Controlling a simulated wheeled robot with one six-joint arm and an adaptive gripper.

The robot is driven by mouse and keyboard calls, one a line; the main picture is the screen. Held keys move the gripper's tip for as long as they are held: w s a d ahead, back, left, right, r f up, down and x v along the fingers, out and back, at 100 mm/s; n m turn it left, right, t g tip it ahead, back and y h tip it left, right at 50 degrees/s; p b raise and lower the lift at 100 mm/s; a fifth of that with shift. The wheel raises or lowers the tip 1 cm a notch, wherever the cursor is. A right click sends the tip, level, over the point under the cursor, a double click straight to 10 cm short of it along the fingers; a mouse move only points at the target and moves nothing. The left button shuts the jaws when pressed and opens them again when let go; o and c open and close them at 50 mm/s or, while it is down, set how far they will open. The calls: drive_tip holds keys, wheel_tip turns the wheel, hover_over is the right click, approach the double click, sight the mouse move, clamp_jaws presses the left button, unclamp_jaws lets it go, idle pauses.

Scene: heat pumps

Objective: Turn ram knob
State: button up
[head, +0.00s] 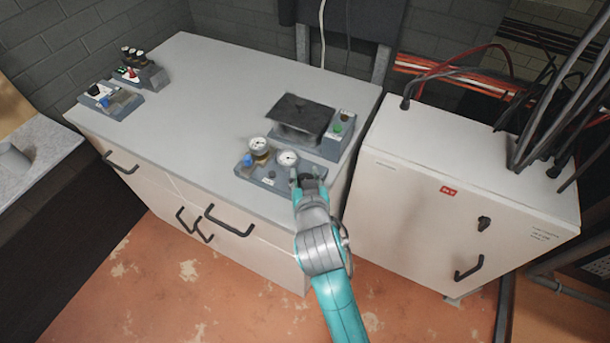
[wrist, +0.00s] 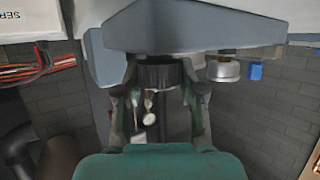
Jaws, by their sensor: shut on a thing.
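My gripper (head: 308,180) is at the right end of a grey-blue gauge panel (head: 262,182) on the cabinet top, pointing at it from the front. In the wrist view my gripper (wrist: 162,88) has one finger on each side of a dark round knob (wrist: 158,74) and is shut on it. The knob sits against the panel body (wrist: 190,28), which also shows in the wrist view. In the head view my gripper hides the knob. Two round gauges (head: 258,145) and a blue knob (head: 247,160) stand on the panel to the left of my gripper.
Behind the panel is a device with a dark plate (head: 301,114) and a green button (head: 337,128). More control boxes (head: 138,72) stand at the cabinet's far left. A white electrical cabinet (head: 440,190) with cables stands at the right. The middle of the cabinet top (head: 205,120) is clear.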

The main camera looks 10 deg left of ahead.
drive_tip(key=o, duration=1.2)
drive_tip(key=shift+c, duration=0.2)
drive_tip(key=shift+s, duration=0.1)
drive_tip(key=v, duration=1.1)
drive_tip(key=shift+s+r, duration=0.2)
drive_tip(key=shift+s, duration=0.15)
drive_tip(key=shift+d, duration=0.15)
